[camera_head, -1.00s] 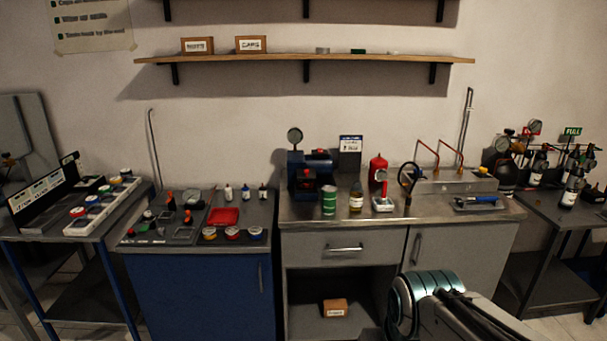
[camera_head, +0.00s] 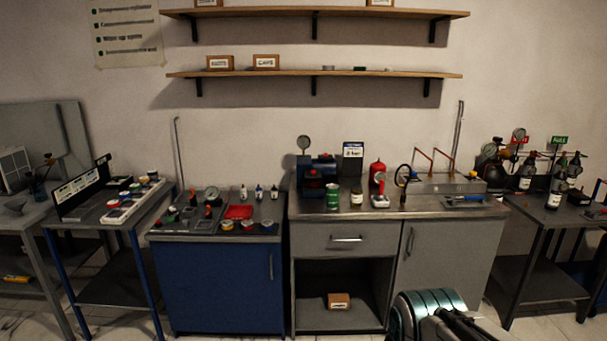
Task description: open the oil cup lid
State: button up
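I cannot pick out the oil cup or its lid for certain at this distance. A blue machine (camera_head: 322,172) with red parts and a round gauge (camera_head: 304,143) stands on the grey cabinet's worktop. A metal unit with bent copper tubes (camera_head: 440,184) sits further right. Part of my arm shows at the bottom right. My gripper is not in view.
A blue cabinet (camera_head: 215,285) with gauges, small bottles and a red tray (camera_head: 239,212) stands left of the grey cabinet (camera_head: 345,238). Side tables stand at left and right. Two shelves (camera_head: 315,74) hang above. A cardboard box (camera_head: 339,300) sits in the open bay.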

aim_at(309, 173)
jog(key=u, duration=0.7)
jog(key=i, duration=1.05)
jog(key=u, duration=0.3)
jog(key=i, duration=1.1)
jog(key=z, duration=1.1)
jog(key=i, duration=0.6)
jog(key=z, duration=0.55)
